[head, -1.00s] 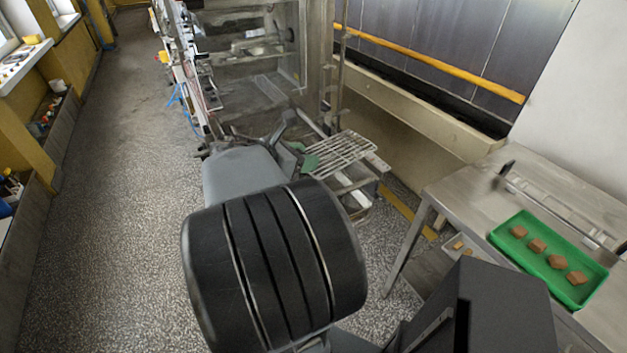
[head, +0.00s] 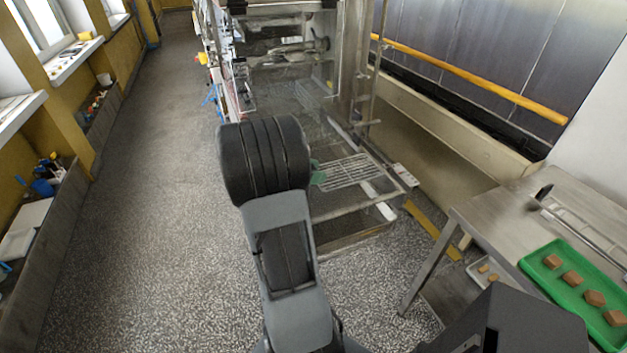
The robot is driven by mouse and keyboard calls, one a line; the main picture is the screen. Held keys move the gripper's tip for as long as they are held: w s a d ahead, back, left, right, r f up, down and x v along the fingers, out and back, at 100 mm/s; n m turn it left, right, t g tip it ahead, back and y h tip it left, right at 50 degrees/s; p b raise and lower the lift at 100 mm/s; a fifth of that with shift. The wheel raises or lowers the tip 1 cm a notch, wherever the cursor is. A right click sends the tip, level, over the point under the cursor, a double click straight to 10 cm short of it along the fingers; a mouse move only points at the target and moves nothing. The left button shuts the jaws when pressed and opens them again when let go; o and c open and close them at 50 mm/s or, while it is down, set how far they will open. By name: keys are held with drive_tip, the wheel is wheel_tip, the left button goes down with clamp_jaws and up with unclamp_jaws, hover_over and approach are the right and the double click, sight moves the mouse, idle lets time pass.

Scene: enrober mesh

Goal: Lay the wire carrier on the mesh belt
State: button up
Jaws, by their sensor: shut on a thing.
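The wire carrier (head: 348,172) is a pale wire rack with a green grip tab (head: 318,176) at its left end. It lies about level over the front end of the steel machine. I cannot tell whether it rests on anything. The mesh belt (head: 318,128) seems to be the grey mesh surface just behind the carrier, inside the machine frame, and is partly hidden. My gripper is hidden behind my black wrist joint, which covers the area just left of the green tab. The hold on the tab cannot be seen.
A steel table (head: 492,222) stands at the right with a green tray (head: 556,282) holding several brown pieces. Open speckled floor (head: 165,200) lies to the left.

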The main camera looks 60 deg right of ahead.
sight(313, 190)
drive_tip(key=shift+w+d+f, duration=0.15)
drive_tip(key=shift+w+f, duration=0.1)
drive_tip(key=shift+f, duration=0.1)
drive_tip(key=shift+w+f, duration=0.1)
drive_tip(key=shift+f, duration=1.55)
drive_tip(key=shift+f, duration=0.1)
drive_tip(key=shift+f, duration=0.15)
drive_tip(key=o, duration=1.1)
drive_tip(key=shift+c, duration=0.2)
